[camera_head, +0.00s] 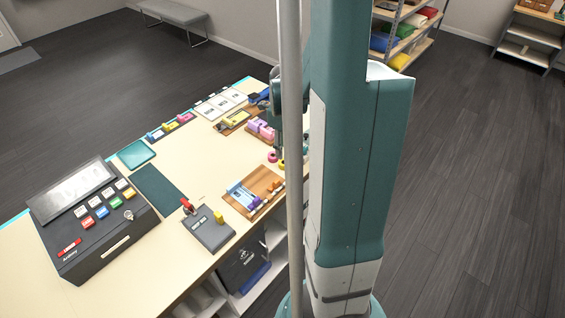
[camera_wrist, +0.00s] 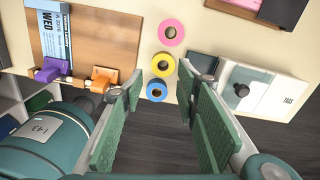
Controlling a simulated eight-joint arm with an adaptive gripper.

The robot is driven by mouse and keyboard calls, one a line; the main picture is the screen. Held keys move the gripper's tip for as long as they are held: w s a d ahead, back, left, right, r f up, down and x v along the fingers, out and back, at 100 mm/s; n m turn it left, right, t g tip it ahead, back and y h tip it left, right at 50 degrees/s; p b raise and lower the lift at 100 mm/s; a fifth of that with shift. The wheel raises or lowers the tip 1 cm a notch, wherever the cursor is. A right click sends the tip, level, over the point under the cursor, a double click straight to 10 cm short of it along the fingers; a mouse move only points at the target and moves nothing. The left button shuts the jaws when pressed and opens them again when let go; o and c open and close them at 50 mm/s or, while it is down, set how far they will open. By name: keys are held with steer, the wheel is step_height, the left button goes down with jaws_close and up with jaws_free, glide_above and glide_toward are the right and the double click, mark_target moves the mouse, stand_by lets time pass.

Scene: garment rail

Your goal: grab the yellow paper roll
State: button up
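The yellow paper roll (camera_wrist: 154,65) is a small ring with a dark centre, lying on the cream table in the wrist view. It is the middle one of a row, between a pink roll (camera_wrist: 163,32) and a blue roll (camera_wrist: 148,90). In the head view, the yellow roll (camera_head: 282,165) shows small beside the pole. My gripper (camera_wrist: 160,76) is open and empty, with its green-padded fingers spread to either side of the row as seen from the wrist. I cannot tell its height above the roll. The head view mostly hides the gripper behind my arm.
A wooden board (camera_wrist: 110,38) with a purple and an orange dispenser lies left of the rolls. A white box with a black knob (camera_wrist: 241,90) is at right. The table edge runs close to the blue roll. A grey pole (camera_head: 291,120) stands before the table in the head view.

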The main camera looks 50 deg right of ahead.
mark_target(285, 162)
steer(key=shift+s+d+f, duration=0.15)
steer(key=shift+d+f, duration=0.05)
steer(key=shift+d, duration=0.05)
steer(key=shift+f, duration=0.15)
steer(key=shift+f, duration=1.15)
steer(key=shift+f, duration=0.15)
steer(key=shift+d+f, duration=0.1)
steer(key=shift+f, duration=2.35)
steer(key=c, duration=0.4)
steer(key=shift+c, duration=0.3)
steer(key=shift+r, duration=0.1)
